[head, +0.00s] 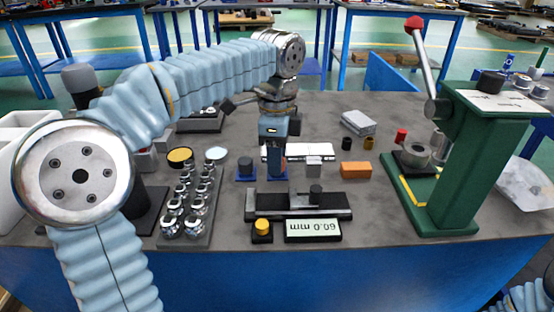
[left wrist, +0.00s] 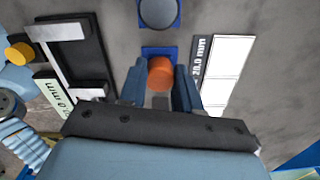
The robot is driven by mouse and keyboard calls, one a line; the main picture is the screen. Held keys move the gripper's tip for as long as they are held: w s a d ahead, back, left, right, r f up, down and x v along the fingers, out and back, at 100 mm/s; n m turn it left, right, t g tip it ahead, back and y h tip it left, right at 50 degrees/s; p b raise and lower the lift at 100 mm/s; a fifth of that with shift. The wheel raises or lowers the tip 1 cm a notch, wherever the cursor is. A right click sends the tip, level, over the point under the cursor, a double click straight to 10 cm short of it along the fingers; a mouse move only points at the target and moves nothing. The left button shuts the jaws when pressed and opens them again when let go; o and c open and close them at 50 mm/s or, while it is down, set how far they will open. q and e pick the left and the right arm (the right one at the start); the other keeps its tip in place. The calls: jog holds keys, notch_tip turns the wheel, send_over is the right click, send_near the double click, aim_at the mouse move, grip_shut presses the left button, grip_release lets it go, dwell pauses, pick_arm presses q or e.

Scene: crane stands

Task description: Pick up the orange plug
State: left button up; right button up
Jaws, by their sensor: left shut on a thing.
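My left gripper (head: 274,160) points down over the middle of the table. In the left wrist view the left gripper (left wrist: 160,88) is shut on the orange plug (left wrist: 160,73), which sits between its two blue fingers. A small blue stand (left wrist: 158,51) shows just beyond the plug; I cannot tell whether the plug is clear of it. In the head view the plug is hidden by the fingers. A second blue stand with a dark grey plug (head: 245,166) is beside it on the left. My right gripper is not in view.
A caliper-like gauge (head: 320,205) with a 60.0 mm label lies in front. A rack of metal pieces (head: 190,205) is at left. An orange block (head: 356,170) and a green press (head: 455,160) with a red-knobbed lever stand at right.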

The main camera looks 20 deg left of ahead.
pick_arm(q)
jog(key=shift+r, duration=0.65)
jog(key=w+a+r+p, duration=0.6)
jog(key=w+r+p, duration=0.2)
jog(key=w+r, duration=0.3)
jog(key=shift+w+a+r, duration=0.2)
jog(key=shift+w+r, duration=0.1)
jog(key=shift+w, duration=0.45)
